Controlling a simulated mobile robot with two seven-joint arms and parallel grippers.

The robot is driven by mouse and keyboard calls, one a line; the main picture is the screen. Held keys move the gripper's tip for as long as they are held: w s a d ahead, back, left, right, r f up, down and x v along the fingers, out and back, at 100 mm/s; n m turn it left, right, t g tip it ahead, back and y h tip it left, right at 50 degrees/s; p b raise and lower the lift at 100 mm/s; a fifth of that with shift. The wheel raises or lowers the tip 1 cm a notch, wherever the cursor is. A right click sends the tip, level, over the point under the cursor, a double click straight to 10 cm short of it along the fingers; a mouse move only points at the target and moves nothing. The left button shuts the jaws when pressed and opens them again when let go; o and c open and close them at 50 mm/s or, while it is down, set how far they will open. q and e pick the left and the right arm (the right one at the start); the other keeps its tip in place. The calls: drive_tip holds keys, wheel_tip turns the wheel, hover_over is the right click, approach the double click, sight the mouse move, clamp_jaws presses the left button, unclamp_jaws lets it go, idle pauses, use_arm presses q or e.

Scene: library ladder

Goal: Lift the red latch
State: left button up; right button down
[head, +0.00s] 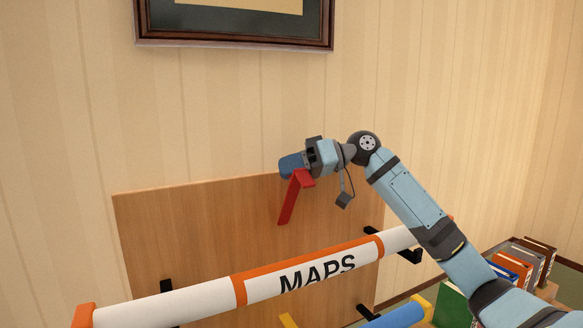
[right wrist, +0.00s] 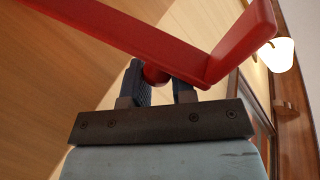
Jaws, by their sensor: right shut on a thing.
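The red latch (head: 289,200) is a flat bar with a bent end, in front of the wooden board (head: 190,235). In the head view it slants from upper right to lower left. My right gripper (head: 288,166) is at its upper end. In the right wrist view the latch (right wrist: 125,35) crosses the top, and my right gripper (right wrist: 160,85) has its two dark fingers shut on a round red part under the bar. The fingertips are partly hidden behind the latch. My left gripper is not in view.
A white and orange tube marked MAPS (head: 315,275) rests on black brackets across the board, below the latch. Books (head: 515,268) stand at the lower right. A framed picture (head: 235,45) hangs above. The wall between the picture and board is clear.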

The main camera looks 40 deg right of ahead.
drive_tip(key=shift+w+f, duration=0.1)
drive_tip(key=shift+f, duration=0.1)
drive_tip(key=c, duration=1)
unclamp_jaws()
drive_tip(key=shift+f, duration=0.1)
drive_tip(key=shift+c, duration=0.2)
drive_tip(key=shift+w+d+f, duration=0.1)
drive_tip(key=shift+w+d, duration=0.05)
drive_tip(key=shift+w, duration=0.2)
drive_tip(key=shift+s, duration=0.1)
drive_tip(key=shift+s, duration=0.1)
drive_tip(key=shift+s+d, duration=0.1)
drive_tip(key=shift+d, duration=0.2)
drive_tip(key=shift+r+b+v, duration=0.2)
drive_tip(key=shift+b+v, duration=2.05)
drive_tip(key=shift+v, duration=4.3)
